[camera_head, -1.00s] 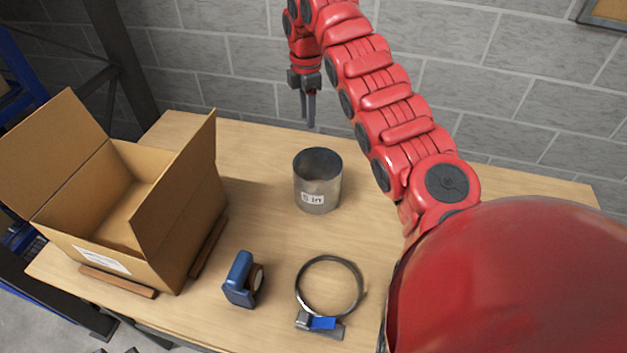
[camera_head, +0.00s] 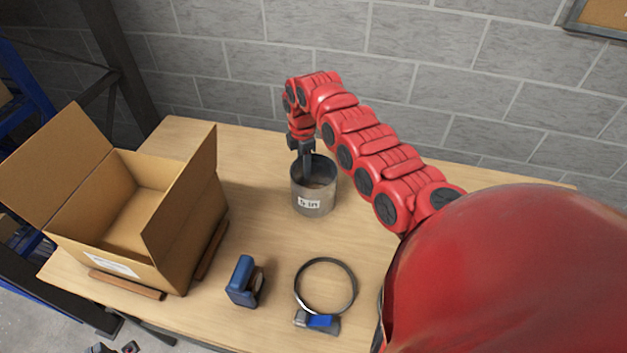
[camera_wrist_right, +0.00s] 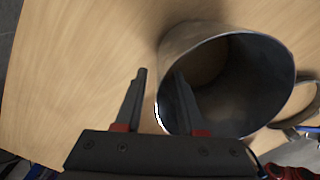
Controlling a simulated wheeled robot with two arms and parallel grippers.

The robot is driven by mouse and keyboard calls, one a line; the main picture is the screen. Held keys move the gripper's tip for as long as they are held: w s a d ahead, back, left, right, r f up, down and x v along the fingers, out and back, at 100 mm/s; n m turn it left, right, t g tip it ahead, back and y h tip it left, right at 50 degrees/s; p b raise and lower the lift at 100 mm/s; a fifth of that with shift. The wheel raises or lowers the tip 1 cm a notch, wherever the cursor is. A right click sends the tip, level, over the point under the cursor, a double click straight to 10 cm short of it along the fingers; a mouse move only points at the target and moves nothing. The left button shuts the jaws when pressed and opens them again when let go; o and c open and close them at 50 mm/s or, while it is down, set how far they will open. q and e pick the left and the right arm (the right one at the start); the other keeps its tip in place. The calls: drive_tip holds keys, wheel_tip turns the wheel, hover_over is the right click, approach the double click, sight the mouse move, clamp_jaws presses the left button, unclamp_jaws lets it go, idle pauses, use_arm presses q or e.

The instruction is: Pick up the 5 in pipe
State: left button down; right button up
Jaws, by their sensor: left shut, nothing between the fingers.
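The 5 in pipe (camera_head: 313,203) is a short grey metal cylinder with a "5 in" label. It stands upright near the middle of the table, and its open top shows in the right wrist view (camera_wrist_right: 275,85). My right gripper (camera_head: 306,180) points down at the pipe's far left rim. In the right wrist view my right gripper (camera_wrist_right: 160,75) is open, one finger outside the pipe wall and the other over its opening. I cannot tell whether either finger touches the wall. My left gripper is not in view.
An open cardboard box (camera_head: 185,215) stands on the left of the table. A blue tape-like tool (camera_head: 243,282) and a ring clamp (camera_head: 327,262) with a blue part lie in front of the pipe. A grey block wall (camera_head: 430,60) stands behind the table.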

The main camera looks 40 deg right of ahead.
drive_tip(key=shift+f, duration=0.95)
clamp_jaws()
idle(0.6)
